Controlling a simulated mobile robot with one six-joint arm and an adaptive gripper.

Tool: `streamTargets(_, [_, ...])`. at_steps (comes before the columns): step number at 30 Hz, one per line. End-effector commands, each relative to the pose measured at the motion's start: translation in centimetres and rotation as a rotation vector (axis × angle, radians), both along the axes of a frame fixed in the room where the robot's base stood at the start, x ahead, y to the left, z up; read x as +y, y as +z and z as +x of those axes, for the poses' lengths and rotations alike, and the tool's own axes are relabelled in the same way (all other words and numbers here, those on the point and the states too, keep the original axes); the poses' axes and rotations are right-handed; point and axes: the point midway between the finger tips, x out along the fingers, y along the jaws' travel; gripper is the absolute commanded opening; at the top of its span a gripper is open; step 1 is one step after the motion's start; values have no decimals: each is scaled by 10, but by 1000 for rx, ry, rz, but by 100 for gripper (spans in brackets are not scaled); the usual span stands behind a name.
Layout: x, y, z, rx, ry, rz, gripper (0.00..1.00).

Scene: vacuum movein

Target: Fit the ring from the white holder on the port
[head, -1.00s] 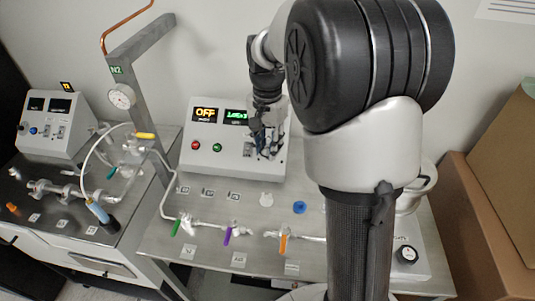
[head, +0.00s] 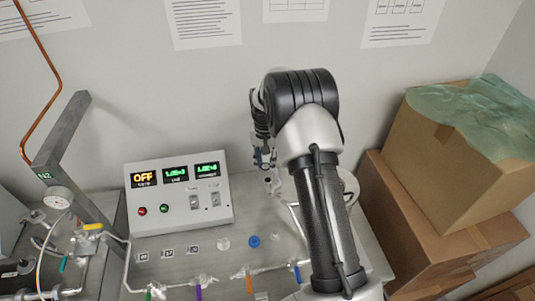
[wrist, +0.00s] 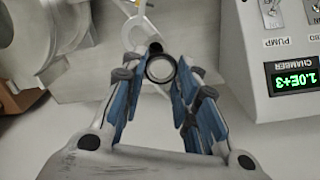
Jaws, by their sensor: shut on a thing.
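My gripper (head: 265,160) is to the right of the control box, above the back of the bench. In the wrist view its blue-padded fingers (wrist: 160,85) are closed around a small ring (wrist: 160,69) with a dark rim and a light centre. A pale metal pipe end (wrist: 138,32), which looks like the port, is just beyond the fingertips. I cannot tell whether the ring touches it. The white holder (head: 223,243) is on the bench beside a blue holder (head: 254,241); the white one shows no clear ring on it.
The control box (head: 180,195) stands left of my gripper, with its display reading OFF. A large metal vessel (wrist: 40,40) is at the left of the wrist view. Valves with coloured handles (head: 198,291) line the front. Cardboard boxes (head: 450,160) are stacked at right.

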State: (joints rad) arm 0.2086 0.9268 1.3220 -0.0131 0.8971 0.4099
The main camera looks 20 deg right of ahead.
Motion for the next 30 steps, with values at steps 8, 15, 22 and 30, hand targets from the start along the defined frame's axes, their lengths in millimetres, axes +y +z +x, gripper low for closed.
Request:
streamTargets(8, [0, -7, 4, 1, 21, -1, 20])
streamTargets(15, [0, -22, 3, 2, 20, 0, 20])
streamTargets(22, [0, -44, 3, 2, 19, 0, 20])
streamTargets(30, [0, -66, 3, 1, 19, -1, 20])
